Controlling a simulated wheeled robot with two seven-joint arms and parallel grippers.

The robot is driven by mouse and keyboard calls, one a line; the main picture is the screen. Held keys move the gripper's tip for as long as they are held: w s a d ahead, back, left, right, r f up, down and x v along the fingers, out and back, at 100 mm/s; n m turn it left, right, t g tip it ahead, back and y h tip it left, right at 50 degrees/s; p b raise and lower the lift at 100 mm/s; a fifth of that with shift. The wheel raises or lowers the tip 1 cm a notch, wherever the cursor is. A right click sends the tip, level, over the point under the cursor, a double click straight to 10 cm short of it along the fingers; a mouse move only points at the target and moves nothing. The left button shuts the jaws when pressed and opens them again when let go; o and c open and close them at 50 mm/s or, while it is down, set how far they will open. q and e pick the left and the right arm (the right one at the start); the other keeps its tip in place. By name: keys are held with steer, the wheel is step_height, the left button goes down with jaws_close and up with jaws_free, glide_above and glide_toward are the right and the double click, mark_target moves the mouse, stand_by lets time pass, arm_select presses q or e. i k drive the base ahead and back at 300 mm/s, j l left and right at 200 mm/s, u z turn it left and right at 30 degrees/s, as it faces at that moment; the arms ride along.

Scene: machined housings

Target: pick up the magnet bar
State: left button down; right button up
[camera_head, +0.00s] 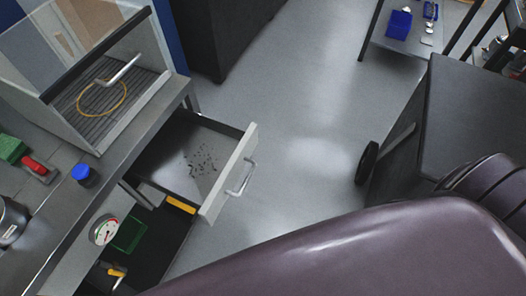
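I cannot say for sure which thing is the magnet bar. A small red piece with a pale end (37,167) lies on the workbench at the left edge, beside a green block. A short yellow-orange bar (180,204) shows low under the front of the open drawer. The drawer (166,178) holds scattered dark specks on its floor. Neither gripper is in view.
A clear-walled box (70,120) with a yellow ring stands on the bench. A blue cap (82,174), a dial gauge (104,230) and a green tray (129,234) are near. A dark wheeled cart (470,115) stands right. The middle floor is clear.

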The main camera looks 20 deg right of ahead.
mark_target(39, 169)
steer(key=z, duration=0.35)
steer(key=u, duration=1.45)
